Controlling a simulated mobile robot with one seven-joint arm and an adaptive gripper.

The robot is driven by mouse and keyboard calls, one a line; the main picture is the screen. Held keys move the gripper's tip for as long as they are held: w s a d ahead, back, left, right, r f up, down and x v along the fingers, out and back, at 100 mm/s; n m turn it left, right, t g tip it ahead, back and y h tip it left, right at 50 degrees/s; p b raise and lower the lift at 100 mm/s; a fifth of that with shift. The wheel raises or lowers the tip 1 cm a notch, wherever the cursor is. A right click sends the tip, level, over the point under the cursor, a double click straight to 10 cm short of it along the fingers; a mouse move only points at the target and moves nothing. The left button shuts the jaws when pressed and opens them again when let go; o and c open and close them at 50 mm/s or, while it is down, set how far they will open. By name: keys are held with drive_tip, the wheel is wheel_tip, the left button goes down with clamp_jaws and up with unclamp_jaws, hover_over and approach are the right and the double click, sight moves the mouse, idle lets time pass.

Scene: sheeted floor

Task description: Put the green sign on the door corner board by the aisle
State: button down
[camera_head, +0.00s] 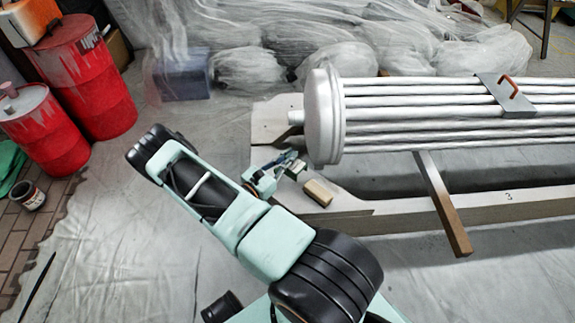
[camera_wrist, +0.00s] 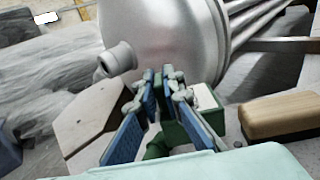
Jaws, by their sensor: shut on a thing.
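My gripper (camera_head: 291,162) is low over the pale timber frame, just left of the round end cap of a metal tube bundle (camera_head: 318,115). In the wrist view the blue-padded fingers (camera_wrist: 160,80) point at the cap (camera_wrist: 165,40). They are shut on a dark green thing (camera_wrist: 176,132), which shows between and below them. Its face is hidden, so I cannot tell whether it is a sign. A small white-topped piece (camera_wrist: 206,98) is right of the fingers. I cannot make out a door or a door corner board in either view.
A small wooden block (camera_head: 318,192) lies on the timber frame (camera_head: 400,218), right of my gripper. A brown bar (camera_head: 443,205) sticks out under the tubes. Red drums (camera_head: 85,85) stand at left. Plastic-wrapped goods (camera_head: 250,68) line the back.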

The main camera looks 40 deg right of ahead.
drive_tip(key=shift+w+a+f+b, duration=0.15)
drive_tip(key=shift+f+b, duration=0.45)
drive_tip(key=shift+f, duration=1.2)
drive_tip(key=shift+f, duration=0.1)
drive_tip(key=c, duration=2.1)
unclamp_jaws()
drive_tip(key=shift+f, duration=0.1)
drive_tip(key=shift+r, duration=0.2)
drive_tip(key=p+v, duration=0.3)
drive_tip(key=v, duration=0.9)
